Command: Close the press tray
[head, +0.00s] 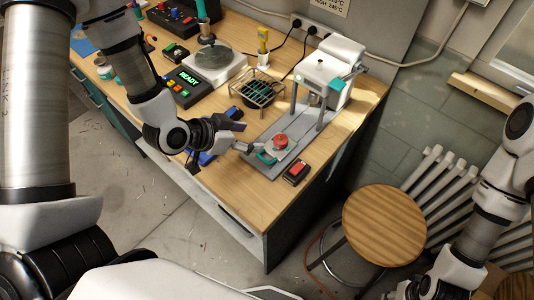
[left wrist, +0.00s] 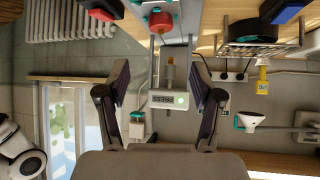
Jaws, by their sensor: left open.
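The press (head: 325,75) has a white head on grey posts over a long grey base (head: 262,168). Its tray (head: 283,152) is out at the front end of the base, away from the head, and carries a round red-topped part (head: 281,140). A teal handle (head: 266,157) is at the tray's front. My left gripper (head: 241,137) is open and empty, just left of the tray and apart from the handle as far as I can tell. In the left wrist view, the red part (left wrist: 159,22) shows at the top, beyond the open fingers. My right gripper's fingers are out of view.
A red-buttoned box (head: 296,172) lies right of the base. A wire rack (head: 258,93) stands behind my left gripper, with a READY panel (head: 187,85) farther left. A blue object (head: 205,158) lies partly under my left wrist. A wooden stool (head: 384,225) stands off the bench.

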